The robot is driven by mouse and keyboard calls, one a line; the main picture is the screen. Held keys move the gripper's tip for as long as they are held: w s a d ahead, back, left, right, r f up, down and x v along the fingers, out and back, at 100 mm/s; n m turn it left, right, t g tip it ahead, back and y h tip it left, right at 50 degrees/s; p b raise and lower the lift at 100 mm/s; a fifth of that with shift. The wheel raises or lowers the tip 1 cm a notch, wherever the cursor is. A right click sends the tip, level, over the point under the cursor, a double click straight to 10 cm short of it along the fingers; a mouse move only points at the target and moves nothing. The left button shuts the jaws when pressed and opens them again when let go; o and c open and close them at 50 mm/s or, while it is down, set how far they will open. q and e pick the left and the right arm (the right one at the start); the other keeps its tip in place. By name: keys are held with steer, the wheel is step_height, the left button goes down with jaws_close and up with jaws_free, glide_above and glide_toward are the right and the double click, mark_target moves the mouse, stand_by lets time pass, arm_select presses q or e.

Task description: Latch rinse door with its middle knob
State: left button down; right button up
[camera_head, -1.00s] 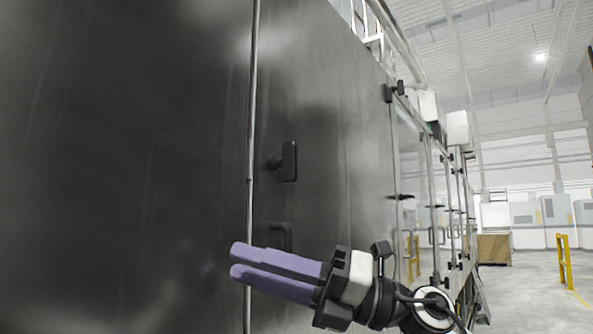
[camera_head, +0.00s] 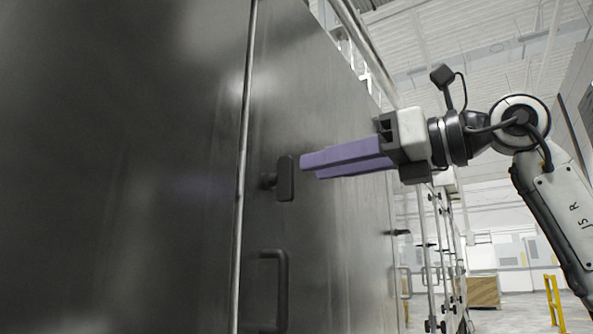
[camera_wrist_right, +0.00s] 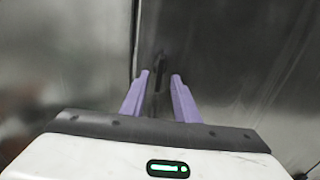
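The black middle knob (camera_head: 286,178) sits on the dark steel door panel (camera_head: 325,235), right of the vertical door seam, its grip upright. It also shows in the right wrist view as a dark shape (camera_wrist_right: 159,66) ahead of and between the fingertips. My right gripper (camera_head: 306,165) has purple fingers and comes in from the right, its tips close to the knob's right side in the head view. In the wrist view the fingers (camera_wrist_right: 159,76) are apart with nothing held. Whether they touch the knob I cannot tell. My left gripper is out of view.
A black bar handle (camera_head: 281,290) stands on the panel below the knob. More handles and latches run along the machine to the right. A wooden crate (camera_head: 483,291) and a yellow post (camera_head: 553,302) stand far off on the right floor.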

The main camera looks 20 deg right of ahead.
mark_target(293, 172)
steer(key=x, duration=0.5)
steer(key=shift+w+a+p, duration=0.15)
steer(key=shift+w+p, duration=0.05)
steer(key=shift+p, duration=0.1)
jaws_close()
